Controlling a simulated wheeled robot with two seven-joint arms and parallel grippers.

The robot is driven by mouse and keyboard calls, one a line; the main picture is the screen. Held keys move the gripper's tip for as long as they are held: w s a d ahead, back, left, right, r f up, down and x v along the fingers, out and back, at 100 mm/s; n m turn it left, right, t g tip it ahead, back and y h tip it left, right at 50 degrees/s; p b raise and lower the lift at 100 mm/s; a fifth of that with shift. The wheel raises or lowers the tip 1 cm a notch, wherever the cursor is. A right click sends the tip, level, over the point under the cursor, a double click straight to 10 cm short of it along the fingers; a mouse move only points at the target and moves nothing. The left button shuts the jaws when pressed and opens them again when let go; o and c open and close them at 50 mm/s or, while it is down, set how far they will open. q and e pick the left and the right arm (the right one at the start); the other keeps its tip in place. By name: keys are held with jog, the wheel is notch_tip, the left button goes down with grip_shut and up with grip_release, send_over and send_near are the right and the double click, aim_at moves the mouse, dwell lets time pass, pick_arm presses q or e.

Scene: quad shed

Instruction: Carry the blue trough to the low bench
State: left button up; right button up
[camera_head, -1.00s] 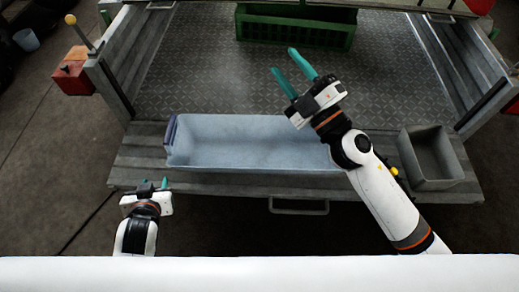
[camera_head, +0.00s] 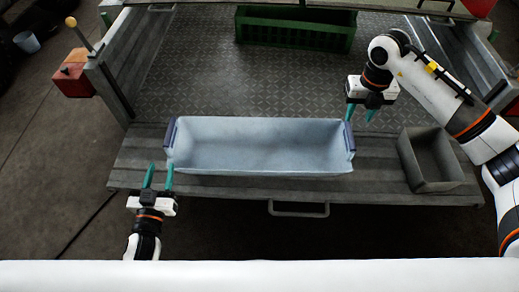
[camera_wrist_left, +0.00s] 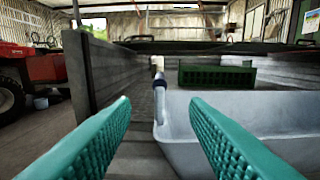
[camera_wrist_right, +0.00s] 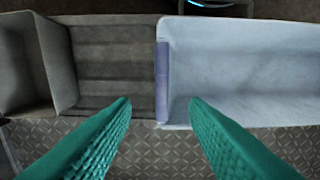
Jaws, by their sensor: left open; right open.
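The blue trough (camera_head: 258,146) is a pale blue open tub with a dark blue handle at each end. It sits on the lowered wooden tailgate of a trailer and looks empty. My left gripper (camera_head: 159,168) is open just in front of the trough's left end; the left handle (camera_wrist_left: 160,100) shows between its fingers in the left wrist view. My right gripper (camera_head: 361,112) is open by the trough's right end, its fingers pointing down; the right handle (camera_wrist_right: 162,80) lies between and beyond its fingers in the right wrist view. Neither gripper visibly touches the trough. I cannot identify the low bench.
A grey open box (camera_head: 431,160) stands on the tailgate (camera_head: 380,185) right of the trough. A green crate (camera_head: 296,30) is further back on the trailer's metal floor. Side walls flank the trailer bed. A red box with a yellow-knobbed lever (camera_head: 74,75) is at the left.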

aim_at(169, 134)
pick_arm(q)
jog(key=w, duration=1.2)
jog(key=shift+d, duration=0.2)
pick_arm(e)
notch_tip(169, 134, down, 12)
jog(key=shift+a+f, duration=0.1)
pick_arm(q)
grip_shut()
pick_arm(e)
grip_shut()
pick_arm(q)
jog(key=shift+r, duration=0.1)
pick_arm(e)
jog(key=shift+w, duration=0.1)
